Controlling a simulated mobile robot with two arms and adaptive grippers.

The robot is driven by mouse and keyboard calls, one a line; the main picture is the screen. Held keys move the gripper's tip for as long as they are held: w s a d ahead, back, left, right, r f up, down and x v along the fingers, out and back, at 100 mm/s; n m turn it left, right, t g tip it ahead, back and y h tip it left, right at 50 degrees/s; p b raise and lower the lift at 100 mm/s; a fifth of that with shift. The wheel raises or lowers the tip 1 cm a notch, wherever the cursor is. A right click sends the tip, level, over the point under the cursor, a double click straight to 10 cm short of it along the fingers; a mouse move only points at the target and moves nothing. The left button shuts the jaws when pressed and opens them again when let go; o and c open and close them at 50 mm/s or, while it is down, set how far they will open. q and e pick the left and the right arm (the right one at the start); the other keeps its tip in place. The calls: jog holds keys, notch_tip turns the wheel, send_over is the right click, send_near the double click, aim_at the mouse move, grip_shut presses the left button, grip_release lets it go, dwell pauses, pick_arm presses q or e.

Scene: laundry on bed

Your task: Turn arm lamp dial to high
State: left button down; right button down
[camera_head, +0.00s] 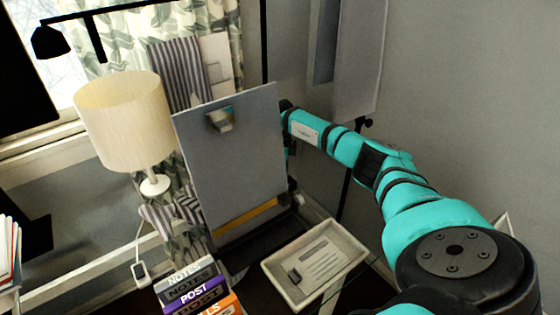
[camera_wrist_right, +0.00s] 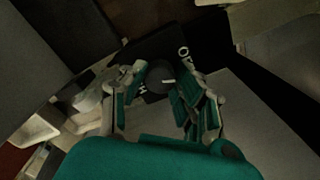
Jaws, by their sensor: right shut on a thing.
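In the right wrist view, a round dark dial (camera_wrist_right: 158,74) with a light pointer mark sits on a black base (camera_wrist_right: 150,52). White letters, partly covered, show beside it. My right gripper (camera_wrist_right: 168,88) has its fingers on both sides of the dial, shut on it. In the head view, a black arm lamp (camera_head: 50,42) with a small shade hangs at the upper left. Its dial is not visible there. My right arm reaches behind a grey board, which hides the right gripper. My left gripper is not in view.
The upright grey board (camera_head: 235,150) stands before my right forearm. A table lamp (camera_head: 125,120) with a cream shade is left of it. A pale tray (camera_head: 350,232) and labelled boxes (camera_head: 190,290) are in front. A grey wall (camera_head: 470,100) is at the right.

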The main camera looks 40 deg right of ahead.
jog(key=m, duration=0.6)
jog(key=shift+d+r+m+p, duration=0.1)
jog(key=shift+m+p, duration=0.2)
jog(key=shift+p, duration=0.05)
dwell(0.5)
jog(key=c, duration=1)
grip_release()
notch_tip(320, 180, up, 12)
jog(key=shift+f, duration=0.1)
